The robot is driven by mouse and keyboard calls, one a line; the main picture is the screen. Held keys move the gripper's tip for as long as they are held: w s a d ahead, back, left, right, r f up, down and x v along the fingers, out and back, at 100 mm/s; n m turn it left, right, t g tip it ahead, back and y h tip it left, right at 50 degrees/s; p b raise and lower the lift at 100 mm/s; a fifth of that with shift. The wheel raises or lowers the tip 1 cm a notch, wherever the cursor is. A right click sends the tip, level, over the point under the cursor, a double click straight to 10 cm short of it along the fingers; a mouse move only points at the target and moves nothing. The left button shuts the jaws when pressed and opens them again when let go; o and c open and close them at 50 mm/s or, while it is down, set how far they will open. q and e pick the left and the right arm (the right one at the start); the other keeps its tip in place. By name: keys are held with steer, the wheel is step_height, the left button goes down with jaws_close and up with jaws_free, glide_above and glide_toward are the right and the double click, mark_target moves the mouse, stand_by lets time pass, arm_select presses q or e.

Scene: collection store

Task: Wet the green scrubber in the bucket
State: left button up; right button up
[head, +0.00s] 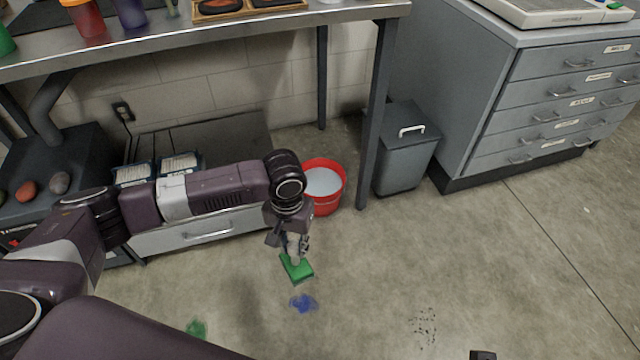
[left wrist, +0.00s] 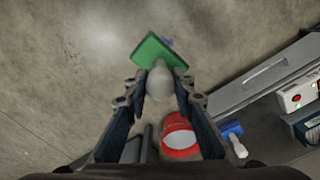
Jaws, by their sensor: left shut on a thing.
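The green scrubber (head: 299,269) is a flat green pad with a pale, rounded grip. My left gripper (head: 294,246) is shut on that grip and holds the scrubber with its pad downward over the floor, in front of the bucket. The left wrist view shows the pad (left wrist: 153,50) beyond the fingertips, with the grip between them. The red bucket (head: 327,201) stands on the floor behind the gripper, holding pale liquid; my arm hides part of its left side. It also shows in the left wrist view (left wrist: 168,151). The scrubber is apart from the bucket.
A metal table (head: 230,32) stands over the bucket, with one leg (head: 376,115) just right of it. A grey bin (head: 405,160) and a drawer cabinet (head: 490,100) are farther right. Blue (head: 303,303) and green (head: 196,328) stains mark the floor. The front floor is mostly clear.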

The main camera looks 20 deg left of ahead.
mark_target(296, 266)
arm_select(q)
step_height(296, 266, down, 2)
steer(key=shift+f, duration=0.15)
steer(key=shift+f+b, duration=1)
steer(key=shift+f, duration=1.95)
steer(key=shift+f+b, duration=0.5)
steer(key=shift+f, duration=1)
steer(key=shift+f+b, duration=1.15)
steer(key=shift+f, duration=1.35)
arm_select(e)
steer(key=w+a+r+t+y, duration=0.1)
steer(key=w+a+r+t, duration=0.1)
steer(key=w+r+t, duration=0.2)
steer(key=w+a+r+t+y, duration=0.1)
steer(key=w+r+t, duration=0.3)
steer(key=w, duration=0.6)
steer(key=shift+w+a, duration=0.15)
steer(key=shift+a, duration=0.75)
